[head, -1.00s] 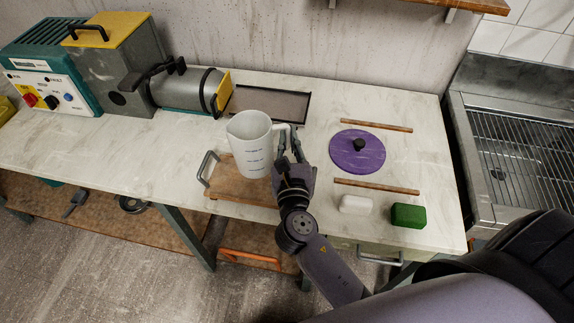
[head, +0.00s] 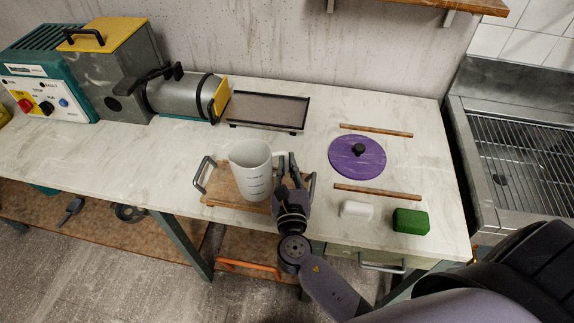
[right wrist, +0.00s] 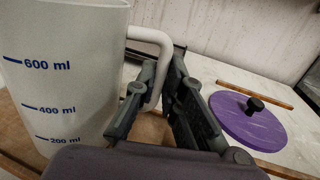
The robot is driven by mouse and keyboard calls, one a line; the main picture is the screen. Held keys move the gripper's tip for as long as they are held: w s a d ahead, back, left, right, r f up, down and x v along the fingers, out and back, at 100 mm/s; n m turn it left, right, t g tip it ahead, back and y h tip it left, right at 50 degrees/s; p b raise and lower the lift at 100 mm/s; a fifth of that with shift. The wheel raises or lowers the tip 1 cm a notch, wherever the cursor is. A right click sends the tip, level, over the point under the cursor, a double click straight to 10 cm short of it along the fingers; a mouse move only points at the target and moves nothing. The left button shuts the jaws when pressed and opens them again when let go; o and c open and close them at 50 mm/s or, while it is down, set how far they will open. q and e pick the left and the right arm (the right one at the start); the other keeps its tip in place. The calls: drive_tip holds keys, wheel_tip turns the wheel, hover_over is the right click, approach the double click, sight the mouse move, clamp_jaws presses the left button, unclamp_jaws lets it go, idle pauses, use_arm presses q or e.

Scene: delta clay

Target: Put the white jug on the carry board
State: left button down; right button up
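The white jug (head: 251,172) is upright over the middle of the wooden carry board (head: 222,193), in the head view. Its base looks to be at the board's surface, but I cannot tell if it touches. The board has grey metal handles at its left and right ends. My right gripper (head: 287,160) is at the jug's right side, with its fingers on either side of the jug's handle. In the right wrist view the jug (right wrist: 65,75) shows blue volume marks, and its handle passes between the fingers (right wrist: 164,72), close against them. My left gripper is out of view.
A purple disc lid (head: 345,160) lies right of the gripper between two wooden strips (head: 375,131) (head: 376,192). A white block (head: 357,209) and a green block (head: 410,221) lie near the front edge. A dark tray (head: 268,111) and a machine (head: 120,75) stand behind.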

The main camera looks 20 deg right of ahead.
drive_tip(key=o, duration=0.4)
drive_tip(key=shift+r, duration=0.15)
drive_tip(key=shift+s+a, duration=0.1)
drive_tip(key=shift+s, duration=0.2)
drive_tip(key=b+v, duration=0.2)
drive_tip(key=v, duration=0.9)
drive_tip(key=shift+s+b, duration=0.2)
drive_tip(key=shift+b, duration=0.1)
